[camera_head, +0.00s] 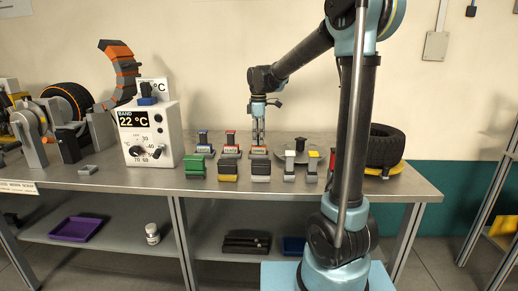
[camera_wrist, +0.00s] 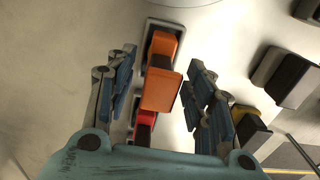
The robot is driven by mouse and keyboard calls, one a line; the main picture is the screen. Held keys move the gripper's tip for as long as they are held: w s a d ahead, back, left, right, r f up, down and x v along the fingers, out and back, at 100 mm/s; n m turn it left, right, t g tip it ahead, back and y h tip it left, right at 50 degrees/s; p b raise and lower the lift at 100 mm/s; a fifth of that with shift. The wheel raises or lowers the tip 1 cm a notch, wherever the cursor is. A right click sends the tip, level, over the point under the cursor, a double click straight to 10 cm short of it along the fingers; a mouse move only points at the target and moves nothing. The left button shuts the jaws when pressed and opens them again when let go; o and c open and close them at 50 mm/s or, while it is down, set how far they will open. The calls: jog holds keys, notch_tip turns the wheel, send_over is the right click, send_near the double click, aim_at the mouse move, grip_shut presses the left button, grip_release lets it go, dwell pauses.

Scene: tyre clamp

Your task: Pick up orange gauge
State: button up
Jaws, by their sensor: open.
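The orange gauge (camera_wrist: 161,88) stands on a small pale base in the middle of the wrist view. My gripper (camera_wrist: 163,58) is open, with one finger on each side of the gauge. A gap shows between each finger and the gauge, so I hold nothing. In the head view my gripper (camera_head: 258,138) points straight down over the row of small gauges on the bench.
A red gauge (camera_wrist: 143,132) is close by in the wrist view. A grey block (camera_wrist: 289,79) and a yellow-and-black one (camera_wrist: 250,130) lie to the right. On the bench (camera_head: 110,178) are a white temperature box (camera_head: 150,133), a green block (camera_head: 195,164) and a tyre (camera_head: 385,146).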

jog(key=shift+f, duration=1.9)
grip_shut()
jog(key=shift+r, duration=0.1)
notch_tip(320, 180, up, 10)
jog(key=shift+f, duration=0.1)
